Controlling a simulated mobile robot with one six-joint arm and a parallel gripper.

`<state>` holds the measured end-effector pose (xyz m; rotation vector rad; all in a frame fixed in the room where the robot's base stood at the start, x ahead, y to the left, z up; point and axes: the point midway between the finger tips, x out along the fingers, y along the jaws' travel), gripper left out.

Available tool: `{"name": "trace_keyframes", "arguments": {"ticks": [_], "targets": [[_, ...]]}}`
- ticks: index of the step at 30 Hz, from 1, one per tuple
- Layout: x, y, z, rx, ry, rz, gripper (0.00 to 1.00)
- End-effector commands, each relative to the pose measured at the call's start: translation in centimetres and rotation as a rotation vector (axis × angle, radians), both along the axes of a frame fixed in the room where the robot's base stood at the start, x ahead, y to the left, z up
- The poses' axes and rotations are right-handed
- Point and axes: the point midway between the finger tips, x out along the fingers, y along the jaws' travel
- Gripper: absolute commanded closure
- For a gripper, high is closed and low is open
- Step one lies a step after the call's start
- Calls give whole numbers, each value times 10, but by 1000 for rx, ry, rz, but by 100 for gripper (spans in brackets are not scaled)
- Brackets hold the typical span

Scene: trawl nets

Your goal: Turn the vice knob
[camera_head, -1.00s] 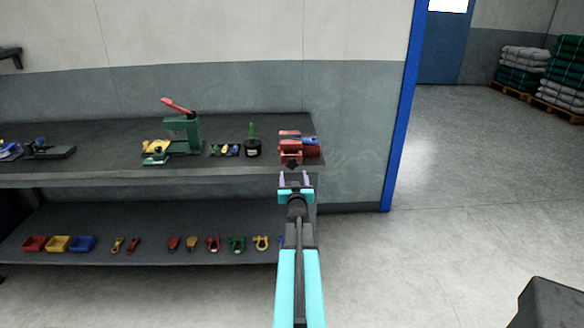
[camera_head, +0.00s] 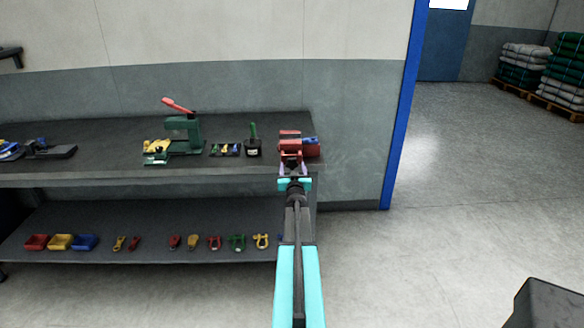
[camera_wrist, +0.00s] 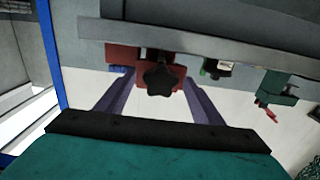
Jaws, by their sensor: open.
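The red vice (camera_head: 290,146) sits at the right front end of the workbench top. Its black star-shaped knob (camera_wrist: 160,81) faces my gripper in the wrist view, where the scene appears upside down. My gripper (camera_head: 294,170) is open and empty, just in front of the vice. In the wrist view its two purple fingers stand left and right of the knob, with gaps on both sides. I cannot tell whether the fingertips reach as deep as the knob. In the head view the knob is mostly hidden by my gripper.
A blue item (camera_head: 311,140) lies by the vice. A dark pot with a green handle (camera_head: 253,147) and a green press with a red lever (camera_head: 184,135) stand left along the bench. The lower shelf (camera_head: 150,257) holds shackles and small bins.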

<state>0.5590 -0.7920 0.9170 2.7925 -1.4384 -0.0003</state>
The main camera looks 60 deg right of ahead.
Motion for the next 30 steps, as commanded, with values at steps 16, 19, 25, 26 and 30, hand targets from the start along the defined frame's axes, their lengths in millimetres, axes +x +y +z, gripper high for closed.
{"name": "trace_keyframes", "arguments": {"ticks": [16,19,25,26,30], "targets": [[3,-4,0,1,-1,0,52],[3,-4,0,1,-1,0,69],[3,-4,0,1,-2,0,79],[3,-4,0,2,-3,0,79],[3,-4,0,13,-18,-1,79]]}}
